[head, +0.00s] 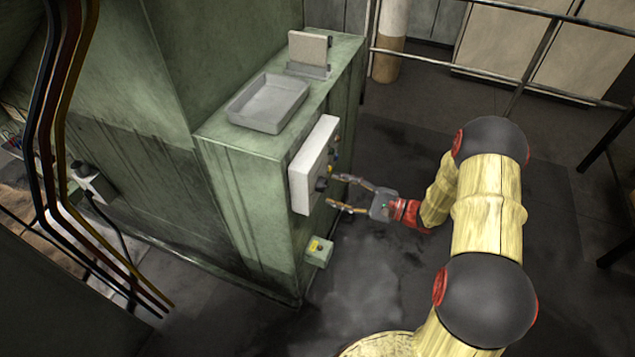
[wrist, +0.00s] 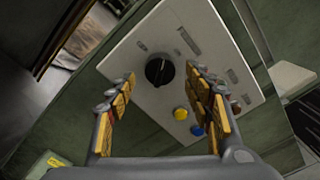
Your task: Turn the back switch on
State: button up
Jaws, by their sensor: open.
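A pale control panel (head: 312,168) is mounted on the side of the green machine cabinet. It also shows tilted in the wrist view (wrist: 210,40). A black rotary switch (wrist: 159,71) sits on it, with a short mark on its face; it shows small and dark in the head view (head: 321,184). My gripper (head: 339,191) is open in front of the panel, and its two padded fingers (wrist: 158,92) appear on either side of the switch in the wrist view. I cannot tell whether either finger touches the switch. Nothing is between the fingers but the view of the knob.
A yellow button (wrist: 181,114) and a blue button (wrist: 198,131) sit below the switch. A small green box with a yellow part (head: 318,251) is lower on the cabinet. A grey tray (head: 268,103) is on top. Floor to the right is open, with railings behind.

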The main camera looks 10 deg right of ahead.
aim_at(328, 187)
jog(key=x, duration=0.3)
jog(key=shift+w+a+f, duration=0.1)
jog(key=shift+w+a, duration=0.05)
jog(key=shift+a, duration=0.1)
jog(key=n+b, duration=0.7)
jog(key=b, duration=0.1)
jog(key=shift+d+n, duration=0.15)
jog(key=shift+n, duration=0.15)
jog(key=c, duration=0.4)
grip_shut()
